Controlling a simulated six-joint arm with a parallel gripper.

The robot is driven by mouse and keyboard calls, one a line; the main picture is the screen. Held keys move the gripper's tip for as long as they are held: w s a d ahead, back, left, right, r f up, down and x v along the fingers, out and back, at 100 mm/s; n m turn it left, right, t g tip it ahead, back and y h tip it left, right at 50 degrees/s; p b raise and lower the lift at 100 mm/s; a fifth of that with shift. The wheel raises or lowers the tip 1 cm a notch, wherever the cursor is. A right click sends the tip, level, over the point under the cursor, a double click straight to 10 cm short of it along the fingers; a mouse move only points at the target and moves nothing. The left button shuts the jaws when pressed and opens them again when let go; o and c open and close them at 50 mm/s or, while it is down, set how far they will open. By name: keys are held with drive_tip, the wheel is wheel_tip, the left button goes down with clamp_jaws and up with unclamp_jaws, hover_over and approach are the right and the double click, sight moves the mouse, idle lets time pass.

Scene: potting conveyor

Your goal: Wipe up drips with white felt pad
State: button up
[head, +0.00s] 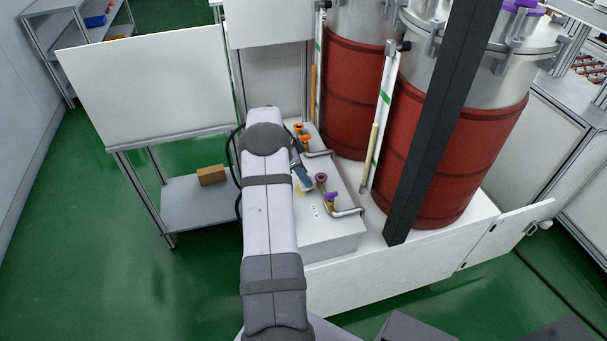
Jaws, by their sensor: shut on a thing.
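My gripper (302,178) is small and mostly hidden behind my arm, low over the white box top (333,244) beside the valves. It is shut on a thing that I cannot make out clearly. A blue-grey piece shows at the arm's end. I cannot pick out the white felt pad against the white top. A yellow patch (299,189), which looks like drips, lies on the white top just below the blue-grey piece. I cannot tell whether the held thing touches the surface.
Valves with orange handles (305,138) and purple handles (331,196) and bent pipes stand close to my gripper. Two red-banded drums (445,150) rise behind, with a dark post (440,120) in front. A brown block (211,175) sits on a low shelf at left.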

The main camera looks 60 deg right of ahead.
drive_tip(key=shift+f+b, duration=0.9)
drive_tip(key=shift+f, duration=0.1)
drive_tip(key=shift+w, duration=0.1)
drive_tip(key=shift+w+a+r+b, duration=0.2)
drive_tip(key=shift+w+a+b, duration=0.3)
drive_tip(key=shift+w+a, duration=0.9)
drive_tip(key=shift+f+b, duration=0.2)
drive_tip(key=shift+b, duration=0.2)
drive_tip(key=shift+s, duration=0.1)
drive_tip(key=shift+s+d+b, duration=0.35)
drive_tip(key=shift+s+d, duration=1.05)
drive_tip(key=shift+s+a+f+b, duration=0.1)
drive_tip(key=shift+f+b, duration=0.05)
drive_tip(key=shift+b, duration=0.25)
drive_tip(key=shift+a, duration=0.15)
